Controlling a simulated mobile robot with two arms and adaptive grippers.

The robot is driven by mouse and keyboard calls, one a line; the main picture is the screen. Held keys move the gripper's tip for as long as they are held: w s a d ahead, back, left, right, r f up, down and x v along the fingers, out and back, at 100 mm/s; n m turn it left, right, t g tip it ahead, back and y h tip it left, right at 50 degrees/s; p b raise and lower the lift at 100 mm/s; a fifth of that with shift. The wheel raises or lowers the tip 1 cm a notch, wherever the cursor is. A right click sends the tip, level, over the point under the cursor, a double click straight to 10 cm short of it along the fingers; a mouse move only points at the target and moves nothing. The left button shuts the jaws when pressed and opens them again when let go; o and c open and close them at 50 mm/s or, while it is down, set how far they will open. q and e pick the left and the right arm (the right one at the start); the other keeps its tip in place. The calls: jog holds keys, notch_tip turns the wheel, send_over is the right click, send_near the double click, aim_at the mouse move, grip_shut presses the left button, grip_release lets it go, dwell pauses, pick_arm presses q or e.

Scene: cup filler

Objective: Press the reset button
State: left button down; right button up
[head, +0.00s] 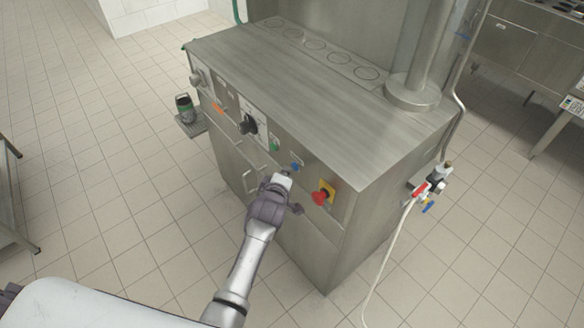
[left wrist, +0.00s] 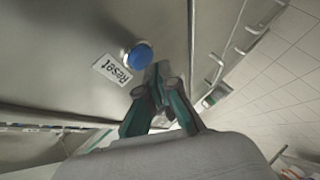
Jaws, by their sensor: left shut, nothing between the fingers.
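The blue reset button (head: 295,167) is on the front panel of the steel machine (head: 300,110). In the left wrist view the round blue button (left wrist: 138,56) stands out from the panel beside a white label reading "Reset" (left wrist: 113,69). My left gripper (head: 283,181) is shut and empty, just in front of the panel and slightly below the button. In the left wrist view its closed fingertips (left wrist: 160,75) are close to the button, to its lower right. I cannot tell whether they touch it; the button does not look covered. My right gripper is not in view.
A red knob (head: 320,198) on a yellow plate is right of the button. A green button (head: 274,145) and black dial (head: 248,125) are to the left. Handles (left wrist: 215,60) project from the front. A dark cup (head: 185,108) is at the machine's left. Open floor lies left.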

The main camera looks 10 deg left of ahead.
pick_arm(q)
jog(key=shift+w+d, duration=0.25)
